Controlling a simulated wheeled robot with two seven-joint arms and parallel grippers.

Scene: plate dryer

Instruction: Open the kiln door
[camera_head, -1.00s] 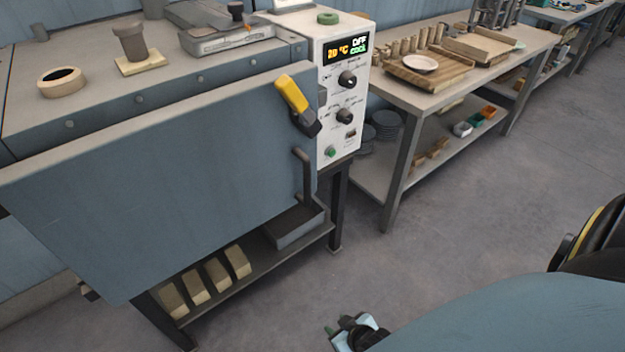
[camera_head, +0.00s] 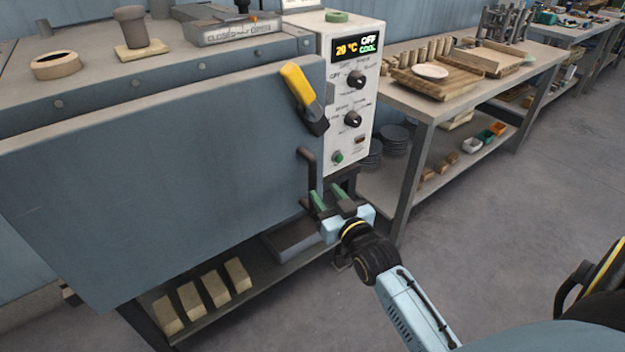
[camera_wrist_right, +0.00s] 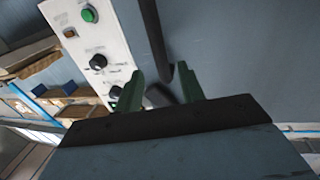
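The kiln door (camera_head: 170,175) is a broad blue-grey panel on the front of the kiln and looks shut. A yellow-and-black latch lever (camera_head: 299,90) sits at its upper right corner. A dark bar handle (camera_head: 309,165) stands upright at the door's right edge. My right gripper (camera_head: 326,191), with green fingers, is open at the handle's lower end. In the right wrist view the handle (camera_wrist_right: 154,35) appears between the open fingertips (camera_wrist_right: 162,78); I cannot tell whether they touch it. My left gripper is not in view.
The control panel (camera_head: 348,95), reading 20 °C, OFF and COOL, is right of the door. Several pale bricks (camera_head: 190,300) and a grey tray (camera_head: 293,239) sit on the shelf below. A workbench (camera_head: 440,100) with pottery stands at the right. Floor in front is clear.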

